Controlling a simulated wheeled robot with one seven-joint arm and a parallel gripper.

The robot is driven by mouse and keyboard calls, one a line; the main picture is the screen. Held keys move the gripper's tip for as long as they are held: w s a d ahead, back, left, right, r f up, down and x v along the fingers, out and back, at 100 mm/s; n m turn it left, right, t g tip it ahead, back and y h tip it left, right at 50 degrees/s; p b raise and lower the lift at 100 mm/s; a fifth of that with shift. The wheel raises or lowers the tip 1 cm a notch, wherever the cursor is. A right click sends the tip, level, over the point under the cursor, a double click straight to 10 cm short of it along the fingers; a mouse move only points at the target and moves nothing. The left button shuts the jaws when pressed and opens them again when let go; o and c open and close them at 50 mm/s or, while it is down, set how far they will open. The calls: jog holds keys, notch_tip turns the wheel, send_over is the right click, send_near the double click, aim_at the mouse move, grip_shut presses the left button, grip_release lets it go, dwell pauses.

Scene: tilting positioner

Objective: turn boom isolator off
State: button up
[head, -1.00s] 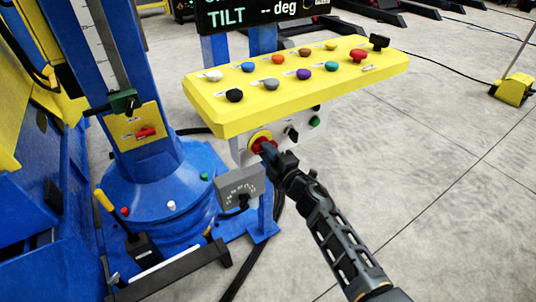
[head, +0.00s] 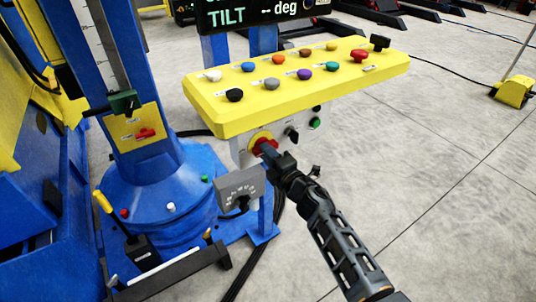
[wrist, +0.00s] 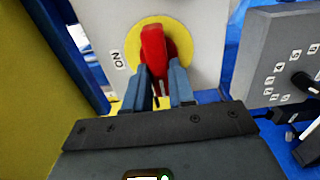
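The isolator is a red rotary handle (head: 263,146) on a yellow disc, on the grey panel under the yellow console. In the wrist view the red handle (wrist: 153,48) stands out from its yellow disc (wrist: 133,46), with an "ON" label at its left. No label for off shows. My gripper (head: 268,150) is at the handle. In the wrist view its two fingers (wrist: 164,85) straddle the handle's near end, one on each side. Whether both fingers press on it cannot be told. The label naming this switch is not readable.
The yellow console (head: 300,85) with several coloured knobs overhangs the switch. A grey dial box (head: 241,188) sits just below it. A black knob (head: 291,134) and a green button (head: 315,123) are to its right. The blue column (head: 150,185) stands left; open floor lies right.

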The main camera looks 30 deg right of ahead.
jog(key=o, duration=0.4)
jog(key=shift+o, duration=0.2)
jog(key=s+p, duration=0.1)
jog(key=s, duration=0.7)
jog(key=shift+f, duration=0.1)
jog(key=s+a+m, duration=0.4)
jog(key=s, duration=0.8)
jog(key=s+a+m, duration=0.4)
jog(key=s, duration=0.7)
jog(key=s+a+r+m+g, duration=0.1)
jog(key=s+r+m, duration=0.4)
jog(key=s+r, duration=0.2)
jog(key=s+a+r+m+g, duration=0.1)
jog(key=s+r+m, duration=0.4)
jog(key=s, duration=0.7)
notch_tip(320, 180, up, 3)
jog(key=shift+s+a+f+g, duration=0.1)
jog(key=shift+s+a+g, duration=0.25)
jog(key=shift+g, duration=0.25)
